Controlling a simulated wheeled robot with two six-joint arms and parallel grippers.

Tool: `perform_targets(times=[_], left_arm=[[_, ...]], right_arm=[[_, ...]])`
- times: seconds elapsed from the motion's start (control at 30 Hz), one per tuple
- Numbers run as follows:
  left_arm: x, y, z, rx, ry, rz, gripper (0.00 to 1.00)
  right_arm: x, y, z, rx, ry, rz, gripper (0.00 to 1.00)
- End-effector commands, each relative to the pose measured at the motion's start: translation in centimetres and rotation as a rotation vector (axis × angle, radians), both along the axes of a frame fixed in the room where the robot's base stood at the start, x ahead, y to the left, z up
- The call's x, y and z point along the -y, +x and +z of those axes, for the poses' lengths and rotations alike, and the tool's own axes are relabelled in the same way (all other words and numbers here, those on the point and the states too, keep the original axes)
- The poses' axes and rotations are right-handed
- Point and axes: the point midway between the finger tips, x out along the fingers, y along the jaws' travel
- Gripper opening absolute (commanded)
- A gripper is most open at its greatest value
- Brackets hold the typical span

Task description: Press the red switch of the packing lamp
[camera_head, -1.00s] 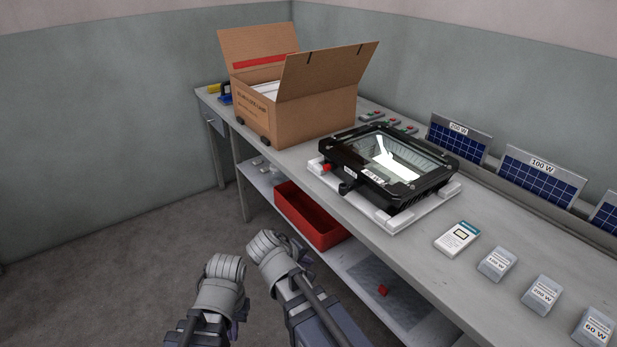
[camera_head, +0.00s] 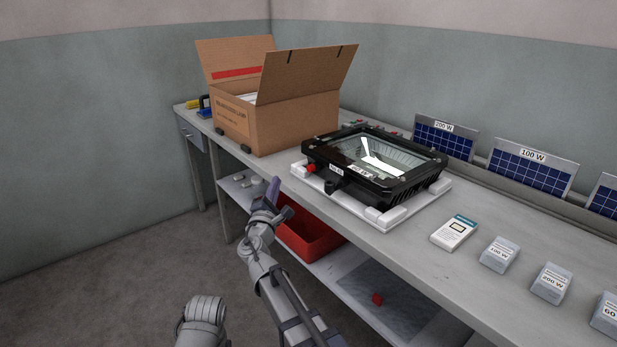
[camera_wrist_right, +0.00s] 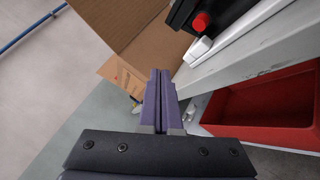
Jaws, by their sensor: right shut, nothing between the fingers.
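A black floodlight (camera_head: 378,165) with a glass front lies on a white foam tray (camera_head: 385,217) on the bench. A red switch (camera_head: 311,168) sits at its near left corner; the switch also shows at the top of the right wrist view (camera_wrist_right: 201,22). My right gripper (camera_head: 273,188) is shut and empty, in front of the bench edge, left of and a little below the switch, apart from it. Its purple fingers (camera_wrist_right: 159,78) lie together in the right wrist view. Part of my left arm shows at the bottom, but its gripper is out of view.
An open cardboard box (camera_head: 285,105) stands left of the floodlight. A red bin (camera_head: 310,240) is on the lower shelf. A white card (camera_head: 454,233) and several small boxes lie on the right of the bench, with solar panels (camera_head: 444,137) behind.

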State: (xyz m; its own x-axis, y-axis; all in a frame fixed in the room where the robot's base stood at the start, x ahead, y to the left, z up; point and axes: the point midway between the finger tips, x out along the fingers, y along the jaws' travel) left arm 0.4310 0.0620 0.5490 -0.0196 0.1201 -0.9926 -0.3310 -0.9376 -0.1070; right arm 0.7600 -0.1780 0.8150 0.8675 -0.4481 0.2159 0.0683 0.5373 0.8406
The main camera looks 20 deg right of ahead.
Motion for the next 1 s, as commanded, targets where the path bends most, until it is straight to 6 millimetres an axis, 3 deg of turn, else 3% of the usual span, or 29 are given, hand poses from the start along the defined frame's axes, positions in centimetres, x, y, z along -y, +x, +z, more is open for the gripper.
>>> perform_targets(times=[0.53,1.0], left_arm=[[0.0,0.0,-0.2,0.0,0.0,0.0,0.0],[0.0,0.0,-0.2,0.0,0.0,0.0,0.0]], right_arm=[[0.3,0.4,0.1,-0.001,-0.027,0.007,0.0],[5.9,2.3,0.1,-0.001,-0.026,0.004,0.0]])
